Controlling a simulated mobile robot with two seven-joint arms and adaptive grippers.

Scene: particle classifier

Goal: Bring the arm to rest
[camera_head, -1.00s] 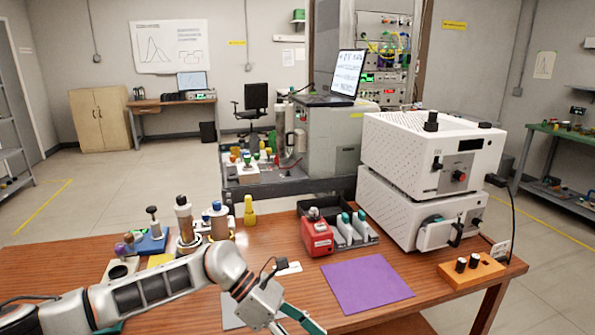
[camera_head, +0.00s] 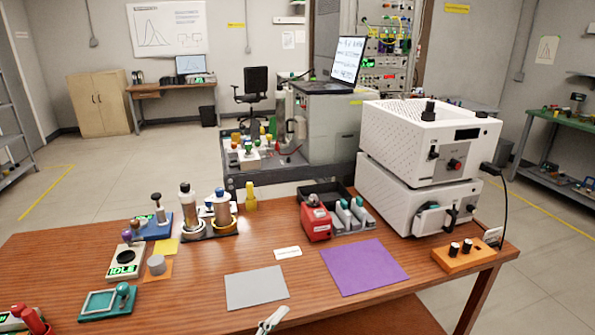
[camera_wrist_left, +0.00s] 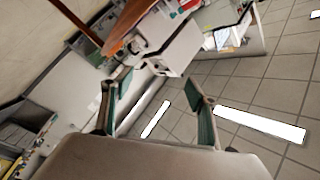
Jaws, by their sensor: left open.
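My left gripper (camera_wrist_left: 158,90) shows in the left wrist view with its two green-padded fingers apart and nothing between them. Beyond the fingers are the tiled floor (camera_wrist_left: 250,90) and pale cabinets or equipment, away from the tabletop. In the head view the left arm no longer crosses the table (camera_head: 200,275).
The table holds a grey mat (camera_head: 256,289), a purple mat (camera_head: 363,267), a red device (camera_head: 316,221), stacked white instruments (camera_head: 425,170), an orange box (camera_head: 467,254), metal vessels (camera_head: 188,205), an IDLE-lit block (camera_head: 125,262) and a green-framed tray (camera_head: 104,302).

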